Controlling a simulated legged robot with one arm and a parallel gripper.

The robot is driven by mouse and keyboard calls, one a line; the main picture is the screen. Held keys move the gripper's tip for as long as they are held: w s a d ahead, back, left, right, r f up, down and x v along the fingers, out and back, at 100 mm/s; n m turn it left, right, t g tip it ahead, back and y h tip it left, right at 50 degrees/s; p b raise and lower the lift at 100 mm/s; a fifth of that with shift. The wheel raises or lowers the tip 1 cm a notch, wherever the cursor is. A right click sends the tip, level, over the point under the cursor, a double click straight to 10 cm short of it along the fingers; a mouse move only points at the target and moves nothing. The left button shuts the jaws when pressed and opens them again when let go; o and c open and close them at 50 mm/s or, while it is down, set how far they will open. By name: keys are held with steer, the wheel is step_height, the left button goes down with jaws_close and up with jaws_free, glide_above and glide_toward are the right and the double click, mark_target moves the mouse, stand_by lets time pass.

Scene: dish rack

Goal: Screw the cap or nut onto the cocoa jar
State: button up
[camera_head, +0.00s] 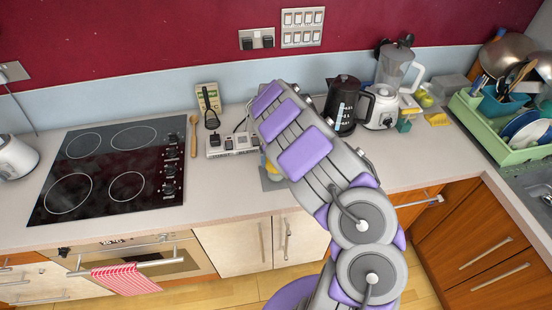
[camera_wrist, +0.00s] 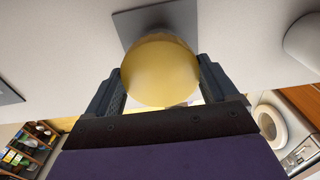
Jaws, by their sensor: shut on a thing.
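A smooth, round yellow thing (camera_wrist: 160,70) sits between the two fingers of my gripper (camera_wrist: 161,84) in the wrist view. The fingers touch or nearly touch its sides, and my gripper is shut on it. I cannot tell whether it is the cap or part of the cocoa jar. In the head view a sliver of yellow (camera_head: 271,170) shows at the left edge of my arm, over a grey square plate (camera_head: 270,184) on the counter. My arm hides my gripper there. No separate jar or thread can be made out.
A power strip (camera_head: 232,150) lies just left of my arm, with a wooden spoon (camera_head: 194,138) and the black hob (camera_head: 110,165) further left. A black kettle (camera_head: 342,105), a blender (camera_head: 390,85) and a green dish rack (camera_head: 490,125) stand to the right. The front counter right of my arm is clear.

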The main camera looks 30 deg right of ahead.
steer(key=shift+f+m+b, duration=0.3)
steer(key=shift+m+b, duration=0.5)
steer(key=shift+b, duration=0.35)
steer(key=m, duration=0.3)
steer(key=shift+r+b, duration=0.25)
steer(key=shift+b, duration=0.1)
steer(key=shift+m, duration=0.9)
steer(key=m, duration=0.2)
steer(key=shift+m, duration=0.4)
steer(key=m, duration=0.4)
steer(key=shift+b, duration=0.35)
steer(key=shift+m, duration=0.3)
